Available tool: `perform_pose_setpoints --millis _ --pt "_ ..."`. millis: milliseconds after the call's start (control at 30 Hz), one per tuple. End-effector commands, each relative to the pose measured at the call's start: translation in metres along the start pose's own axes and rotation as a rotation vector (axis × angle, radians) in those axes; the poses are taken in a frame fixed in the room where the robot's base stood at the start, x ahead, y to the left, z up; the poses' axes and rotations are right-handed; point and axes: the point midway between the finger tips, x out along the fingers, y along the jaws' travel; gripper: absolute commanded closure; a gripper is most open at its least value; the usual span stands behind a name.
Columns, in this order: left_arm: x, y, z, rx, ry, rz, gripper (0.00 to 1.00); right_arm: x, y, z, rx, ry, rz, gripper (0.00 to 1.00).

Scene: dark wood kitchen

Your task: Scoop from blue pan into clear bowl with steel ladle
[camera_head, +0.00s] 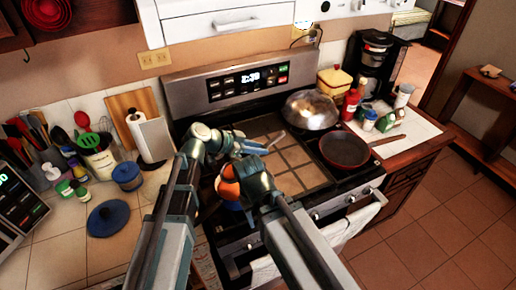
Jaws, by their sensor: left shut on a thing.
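My left gripper (250,145) is over the left part of the stove, shut on a thin grey metal handle (276,140) that looks like the ladle's. The ladle's bowl end cannot be made out. My right arm reaches in from the bottom, and its gripper (243,178) is beside an orange rounded surface (229,178). Blue shows just below the orange, possibly the blue pan (233,204), mostly hidden by my right arm. The right gripper's fingers are not clear. I cannot make out a clear bowl; a shiny silver domed vessel (311,108) sits on the back right burner.
A dark frying pan (344,149) is on the stove's right side, its handle over the right counter. A blue pot (128,176), a blue lid (109,217) and a paper towel roll (150,136) are on the left counter. The tan tiled stove middle (297,157) looks clear.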

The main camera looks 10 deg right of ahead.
Motion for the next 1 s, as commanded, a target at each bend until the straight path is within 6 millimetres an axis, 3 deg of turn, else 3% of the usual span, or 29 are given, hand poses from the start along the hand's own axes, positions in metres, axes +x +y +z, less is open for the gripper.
perform_pose_setpoints --millis 33,400,1000 --pt "-0.001 0.0 -0.007 0.001 -0.014 0.001 1.0 -0.009 0.001 0.001 0.0 0.0 0.0 0.5" --pt "0.002 0.0 -0.022 0.001 -0.108 0.002 1.0 -0.037 0.003 0.002 0.002 0.0 -0.001 0.5" --pt "0.004 0.0 -0.025 0.0 -0.15 0.0 1.0 -0.045 0.004 0.003 0.005 0.0 -0.001 0.5"
